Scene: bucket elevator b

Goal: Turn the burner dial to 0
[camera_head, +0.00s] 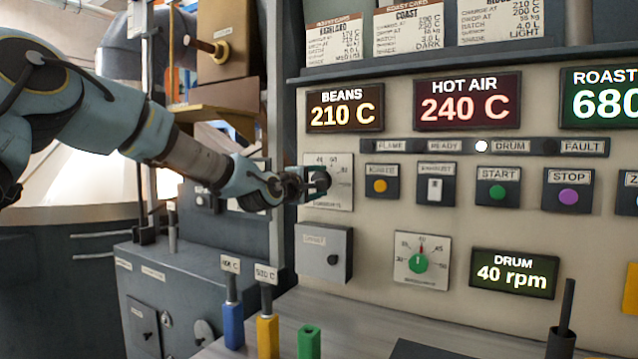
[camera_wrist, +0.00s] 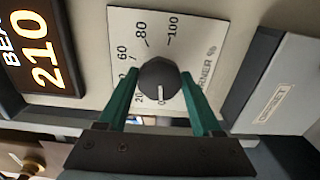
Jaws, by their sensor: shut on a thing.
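The burner dial (camera_wrist: 158,78) is a dark round knob on a white scale plate (camera_wrist: 185,50). In the wrist view its white pointer line points down, toward the gripper's palm and the low end of the scale. The marks 60, 80 and 100 are readable; the marks at the low end are small and partly blocked. My gripper (camera_wrist: 159,82) is shut on the dial, with one green finger on each side. In the head view my gripper (camera_head: 318,184) covers most of the dial, and part of the plate (camera_head: 342,172) shows.
Right of the dial are a dark switch (camera_head: 381,186) with a yellow button and a white rocker switch (camera_head: 435,189). A grey box (camera_head: 324,252) sits below. A green dial (camera_head: 418,262) is lower right. Colored handles (camera_head: 268,335) stand at the front.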

